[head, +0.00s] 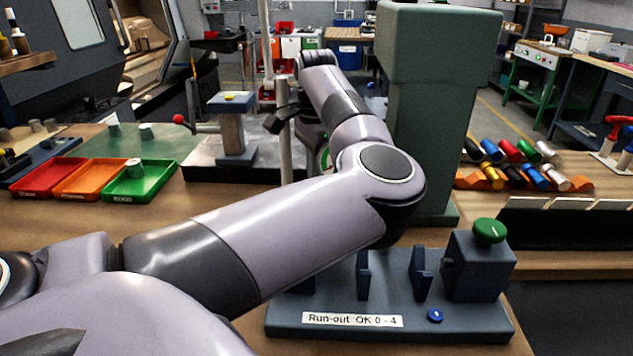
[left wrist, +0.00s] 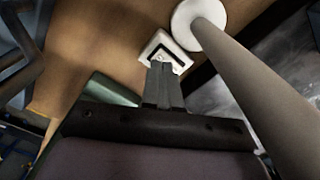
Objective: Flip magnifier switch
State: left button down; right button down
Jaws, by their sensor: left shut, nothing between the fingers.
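In the left wrist view, a small white plate with a black rocker-like part, apparently the magnifier switch (left wrist: 165,49), lies on the wooden bench. My left gripper (left wrist: 163,70) is shut and empty, its fingertips over the plate's near edge; I cannot tell whether they touch. A round white base (left wrist: 199,22) with a thick grey post (left wrist: 255,85), apparently the magnifier's stand, is just right of the switch. In the head view my left arm crosses the middle and hides the switch and my left fingertips. My right gripper is not in view.
A run-out fixture (head: 390,335) with a green knob (head: 489,232) stands in front. A tall green column (head: 432,120) rises behind my arm. Red (head: 45,178), orange (head: 90,178) and green trays (head: 150,185) lie left. Coloured cylinders (head: 513,152) sit in a rack at right.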

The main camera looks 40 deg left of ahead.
pick_arm(q)
jog(key=shift+r+p, duration=1.25)
jog(key=shift+r, duration=1.05)
